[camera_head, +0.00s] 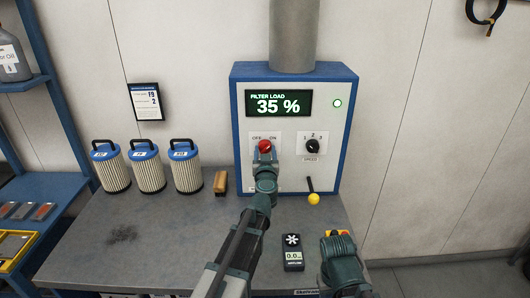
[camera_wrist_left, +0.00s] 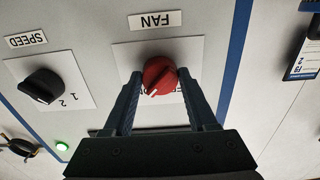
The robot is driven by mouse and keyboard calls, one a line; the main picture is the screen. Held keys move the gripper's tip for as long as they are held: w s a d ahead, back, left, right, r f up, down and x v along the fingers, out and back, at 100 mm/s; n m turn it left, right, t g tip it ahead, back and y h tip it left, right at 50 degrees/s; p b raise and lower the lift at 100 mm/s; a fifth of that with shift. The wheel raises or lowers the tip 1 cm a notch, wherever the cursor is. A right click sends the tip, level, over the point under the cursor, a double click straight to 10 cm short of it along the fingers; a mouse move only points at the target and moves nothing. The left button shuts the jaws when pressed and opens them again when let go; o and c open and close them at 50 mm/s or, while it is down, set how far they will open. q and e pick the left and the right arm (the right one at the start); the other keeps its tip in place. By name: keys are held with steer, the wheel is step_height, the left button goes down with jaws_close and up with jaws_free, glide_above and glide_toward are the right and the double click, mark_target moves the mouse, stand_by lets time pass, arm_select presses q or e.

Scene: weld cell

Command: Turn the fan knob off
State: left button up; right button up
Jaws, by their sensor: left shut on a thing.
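The red fan knob (camera_head: 265,146) is on the front panel of the white and blue filter cabinet (camera_head: 334,125), between the OFF and ON labels. It also shows in the left wrist view (camera_wrist_left: 159,72), which sees the panel upside down. There its white pointer mark slants to the lower left, the ON side. My left gripper (camera_head: 265,154) is shut on the knob, with one finger on each side of it in the left wrist view (camera_wrist_left: 160,80). My right arm (camera_head: 343,268) shows at the lower right; its jaws cannot be made out.
A black speed knob (camera_head: 312,146) is right of the fan knob. A yellow-balled lever (camera_head: 313,198) sticks out below. The display (camera_head: 278,104) reads filter load 35 %. Several filters (camera_head: 148,168) and a wooden block (camera_head: 221,182) stand left on the bench; a meter (camera_head: 292,252) lies in front.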

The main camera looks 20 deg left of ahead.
arm_select(q)
steer(key=shift+c, duration=0.9)
steer(key=shift+n, duration=0.4)
steer(key=n, duration=0.7)
steer(key=shift+d+n, duration=0.1)
steer(key=shift+n, duration=0.2)
steer(key=n, duration=0.4)
steer(key=shift+r+n, duration=0.1)
steer(key=shift+n, duration=0.2)
steer(key=n, duration=0.4)
steer(key=shift+n, duration=0.4)
steer(key=o, duration=1.4)
steer(key=shift+c, duration=0.2)
